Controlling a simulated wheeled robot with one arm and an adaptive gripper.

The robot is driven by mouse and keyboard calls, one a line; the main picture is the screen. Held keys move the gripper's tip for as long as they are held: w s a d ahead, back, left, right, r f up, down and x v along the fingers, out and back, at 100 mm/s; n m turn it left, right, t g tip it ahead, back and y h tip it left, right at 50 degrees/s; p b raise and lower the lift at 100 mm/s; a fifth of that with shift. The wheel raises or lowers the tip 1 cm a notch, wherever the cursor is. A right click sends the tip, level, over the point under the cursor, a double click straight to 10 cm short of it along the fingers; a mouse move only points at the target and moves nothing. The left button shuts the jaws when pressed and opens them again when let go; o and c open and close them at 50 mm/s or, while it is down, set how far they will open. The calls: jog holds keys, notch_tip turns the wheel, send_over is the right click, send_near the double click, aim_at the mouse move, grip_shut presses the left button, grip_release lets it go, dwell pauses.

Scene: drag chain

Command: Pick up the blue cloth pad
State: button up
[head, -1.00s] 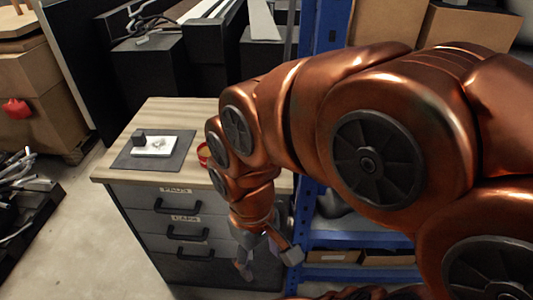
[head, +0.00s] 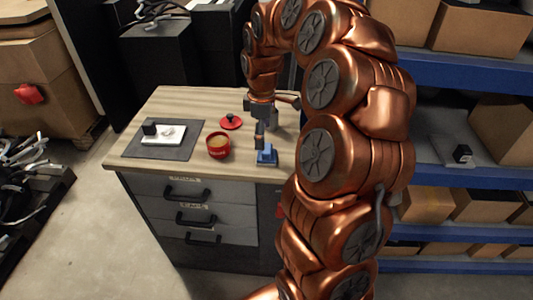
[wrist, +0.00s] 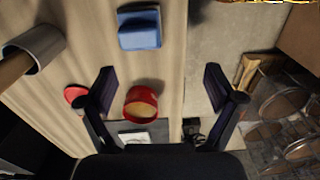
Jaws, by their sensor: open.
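The blue cloth pad (head: 267,157) lies on the wooden cabinet top near its front right edge. In the wrist view the pad (wrist: 140,30) is at the top, beyond my fingertips and left of the centre line. My gripper (head: 260,132) points down over the cabinet top, just behind the pad in the head view; its height above the top is hard to tell. In the wrist view my gripper (wrist: 158,76) is open, its two fingers wide apart, with nothing held between them. The pad is apart from both fingers there.
A red cup (head: 218,146) stands left of the pad, with a red lid (head: 231,122) behind it. A dark mat (head: 160,147) with a white block lies further left. Blue shelving (head: 455,78) stands right.

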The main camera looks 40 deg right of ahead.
aim_at(267, 148)
jog(key=d, duration=0.1)
jog(key=w+d, duration=0.1)
jog(key=shift+d+f, duration=0.3)
jog(key=shift+f, duration=0.05)
jog(key=shift+w+d+f, duration=0.1)
jog(key=shift+d+f, duration=0.1)
jog(key=shift+a+f+p, duration=0.15)
jog(key=shift+f+p, duration=0.75)
jog(key=shift+f, duration=0.75)
jog(key=shift+a+f+p, duration=0.1)
jog(key=shift+f+p, duration=0.8)
jog(key=shift+f, duration=0.75)
jog(key=shift+w+f, duration=0.15)
jog(key=shift+f, duration=0.35)
jog(key=c, duration=1.3)
notch_tip(267, 148, up, 10)
jog(key=b, duration=0.3)
